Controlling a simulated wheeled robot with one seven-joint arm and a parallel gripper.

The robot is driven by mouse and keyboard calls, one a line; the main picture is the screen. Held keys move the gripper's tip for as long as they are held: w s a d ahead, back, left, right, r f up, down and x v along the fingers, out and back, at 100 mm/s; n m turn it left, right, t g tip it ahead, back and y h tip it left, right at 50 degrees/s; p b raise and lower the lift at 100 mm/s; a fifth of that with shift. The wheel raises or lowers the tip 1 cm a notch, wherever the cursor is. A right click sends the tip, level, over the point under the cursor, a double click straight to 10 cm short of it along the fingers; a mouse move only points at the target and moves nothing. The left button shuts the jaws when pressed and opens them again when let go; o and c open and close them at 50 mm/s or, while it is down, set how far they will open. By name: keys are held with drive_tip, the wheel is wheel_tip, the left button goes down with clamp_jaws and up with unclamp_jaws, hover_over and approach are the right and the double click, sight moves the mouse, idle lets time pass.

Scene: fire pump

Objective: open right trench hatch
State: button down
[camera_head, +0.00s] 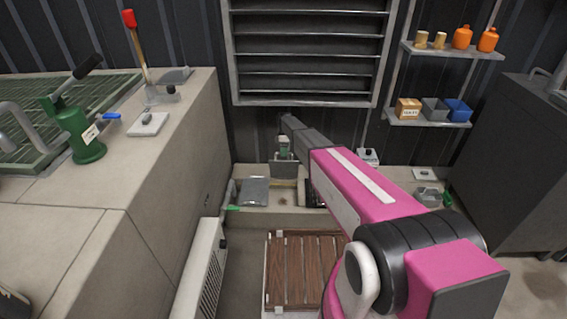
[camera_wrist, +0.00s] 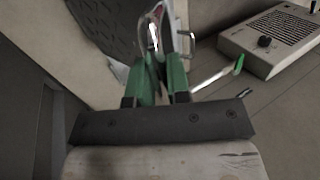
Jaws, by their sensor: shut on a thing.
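My gripper (camera_head: 284,146) reaches down over the low concrete ledge at the back, its green fingers partly visible. In the wrist view my gripper (camera_wrist: 163,65) has its two green fingers close together around a thin shiny metal handle (camera_wrist: 154,35). Beside them is a dark textured plate (camera_wrist: 105,22), which looks like the hatch; how far it is tilted I cannot tell. In the head view a dark piece (camera_head: 314,194) shows just right of the gripper, mostly hidden by my arm. A grey plate (camera_head: 255,191) lies on the ledge to the left.
A white louvred box (camera_head: 202,265) with a green-tipped lever stands at the left; its knobbed panel may be the one in the wrist view (camera_wrist: 275,38). A wooden slatted pallet (camera_head: 300,268) lies in front. A tall concrete block (camera_head: 165,170) bounds the left, a dark cabinet (camera_head: 510,140) the right.

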drive_tip(key=shift+w+d+f, duration=0.1)
drive_tip(key=shift+w+f, duration=0.05)
drive_tip(key=shift+w, duration=1.8)
drive_tip(key=c, duration=1.1)
unclamp_jaws()
drive_tip(key=shift+s, duration=0.1)
